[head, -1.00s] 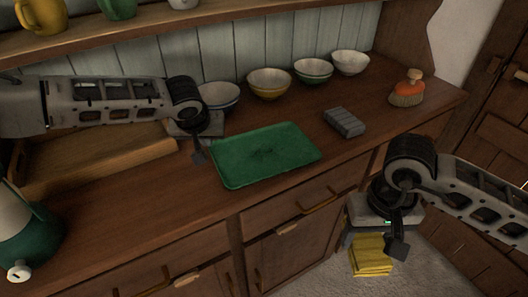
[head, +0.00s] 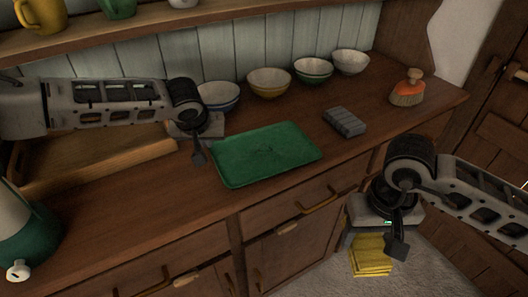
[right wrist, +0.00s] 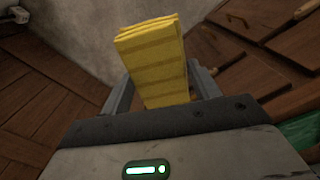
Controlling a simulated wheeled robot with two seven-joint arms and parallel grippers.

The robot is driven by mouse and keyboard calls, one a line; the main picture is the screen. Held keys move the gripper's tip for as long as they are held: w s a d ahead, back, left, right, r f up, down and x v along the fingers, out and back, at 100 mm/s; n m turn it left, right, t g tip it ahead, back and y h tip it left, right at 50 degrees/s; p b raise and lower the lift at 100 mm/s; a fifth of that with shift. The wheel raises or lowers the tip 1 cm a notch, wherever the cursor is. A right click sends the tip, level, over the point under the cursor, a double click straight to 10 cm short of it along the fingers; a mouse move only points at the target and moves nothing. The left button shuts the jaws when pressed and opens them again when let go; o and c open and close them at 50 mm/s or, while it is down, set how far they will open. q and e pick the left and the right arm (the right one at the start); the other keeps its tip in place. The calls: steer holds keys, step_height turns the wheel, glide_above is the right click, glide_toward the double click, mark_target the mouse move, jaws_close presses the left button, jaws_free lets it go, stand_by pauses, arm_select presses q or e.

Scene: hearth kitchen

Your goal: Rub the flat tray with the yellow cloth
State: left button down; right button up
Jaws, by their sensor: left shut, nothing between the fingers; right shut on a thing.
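The flat green tray (head: 265,154) lies on the wooden counter, with dark smudges near its middle. The folded yellow cloth (head: 371,262) hangs below my right gripper (head: 369,240), in front of the counter and over the floor. In the right wrist view the cloth (right wrist: 152,62) sits between the two fingers, which are shut on it. It is apart from the tray. My left gripper (head: 200,130) is shut and empty, above the counter just left of the tray's back corner.
A grey ribbed block (head: 344,122) lies right of the tray. Several bowls (head: 269,83) line the back wall. A wooden tray (head: 95,160) and a green-and-white vessel (head: 25,235) are at left. Counter in front of the tray is clear.

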arm_select(q)
steer(key=shift+f, duration=0.2)
arm_select(e)
steer(key=shift+f, duration=0.1)
arm_select(q)
step_height(320, 180, up, 5)
steer(key=p, duration=0.5)
steer(key=shift+f, duration=0.2)
arm_select(e)
step_height(320, 180, up, 5)
steer(key=shift+r, duration=0.1)
steer(key=shift+r+p, duration=0.65)
arm_select(q)
steer(key=shift+r, duration=0.7)
steer(key=shift+r, duration=0.1)
arm_select(e)
steer(key=shift+f, duration=0.1)
